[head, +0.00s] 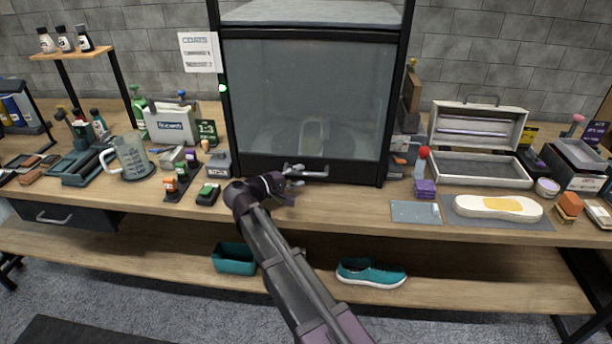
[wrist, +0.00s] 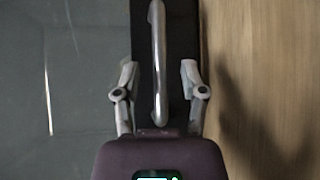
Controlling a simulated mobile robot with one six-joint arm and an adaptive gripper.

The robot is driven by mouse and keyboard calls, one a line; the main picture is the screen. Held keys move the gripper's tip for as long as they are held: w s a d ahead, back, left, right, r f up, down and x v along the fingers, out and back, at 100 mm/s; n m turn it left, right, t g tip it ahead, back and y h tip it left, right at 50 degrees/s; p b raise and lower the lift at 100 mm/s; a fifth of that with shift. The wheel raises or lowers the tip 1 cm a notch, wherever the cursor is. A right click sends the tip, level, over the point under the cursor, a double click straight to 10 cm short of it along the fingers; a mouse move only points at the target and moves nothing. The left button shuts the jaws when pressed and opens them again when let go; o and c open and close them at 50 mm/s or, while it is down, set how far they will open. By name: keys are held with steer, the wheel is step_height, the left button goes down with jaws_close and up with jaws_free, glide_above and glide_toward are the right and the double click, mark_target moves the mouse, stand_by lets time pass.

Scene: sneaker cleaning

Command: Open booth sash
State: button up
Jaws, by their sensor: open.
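The booth sash (head: 312,100) is a dark-framed glass panel on the booth at the middle of the bench, and it is down. Its metal bar handle (head: 306,172) runs along the black bottom rail. In the wrist view the handle (wrist: 159,65) runs lengthwise over the black rail, between my fingers. My gripper (head: 294,183) is at the left end of the handle. In the wrist view my gripper (wrist: 160,80) is open, with one finger on each side of the handle and gaps visible on both sides. Through the glass, a dim round shape shows inside.
Left of the booth stand a measuring jug (head: 132,158), a white box (head: 170,124) and small bottles. A teal shoe (head: 371,273) and teal bin (head: 234,259) sit on the lower shelf.

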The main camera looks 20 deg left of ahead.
mark_target(303, 174)
steer(key=shift+x, duration=1.5)
jaws_close()
